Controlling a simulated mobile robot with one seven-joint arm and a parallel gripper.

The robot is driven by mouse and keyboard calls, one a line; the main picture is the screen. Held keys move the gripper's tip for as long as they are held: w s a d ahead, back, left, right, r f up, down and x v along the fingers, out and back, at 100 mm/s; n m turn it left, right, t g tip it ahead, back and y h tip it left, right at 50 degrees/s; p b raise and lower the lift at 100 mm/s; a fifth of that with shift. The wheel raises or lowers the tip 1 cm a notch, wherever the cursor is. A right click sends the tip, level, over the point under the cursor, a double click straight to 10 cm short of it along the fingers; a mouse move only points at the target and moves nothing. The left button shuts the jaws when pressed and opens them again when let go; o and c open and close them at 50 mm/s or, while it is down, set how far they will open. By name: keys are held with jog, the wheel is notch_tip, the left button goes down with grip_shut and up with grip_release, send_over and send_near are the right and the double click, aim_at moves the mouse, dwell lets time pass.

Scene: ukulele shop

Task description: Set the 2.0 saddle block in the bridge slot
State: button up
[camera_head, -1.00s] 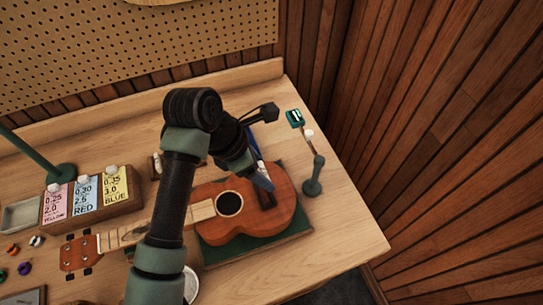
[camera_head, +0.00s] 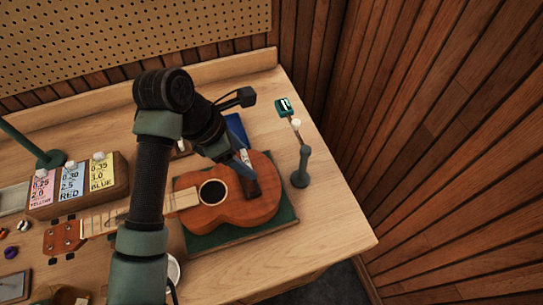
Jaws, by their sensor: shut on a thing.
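The ukulele (camera_head: 228,212) lies on a green mat (camera_head: 285,219) with its neck to the left. Its dark bridge (camera_head: 252,189) is on the body, right of the sound hole. My gripper (camera_head: 247,174) reaches down from the upper left to just above or at the bridge. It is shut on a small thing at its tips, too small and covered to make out. I cannot tell whether this thing touches the slot. The slot itself and any 2.0 marking on the block do not show.
A green stand (camera_head: 301,168) with a small teal-headed gauge (camera_head: 284,106) is close right of the ukulele. A blue object (camera_head: 236,128) is behind my gripper. A wooden holder (camera_head: 120,186) with pink, blue and yellow labels is at left. The table's right end is clear.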

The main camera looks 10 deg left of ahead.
aim_at(246, 183)
jog(key=shift+f, duration=0.1)
jog(key=shift+a+f+b, duration=0.1)
jog(key=shift+f+b, duration=2.2)
jog(key=shift+f, duration=0.9)
jog(key=shift+s, duration=0.1)
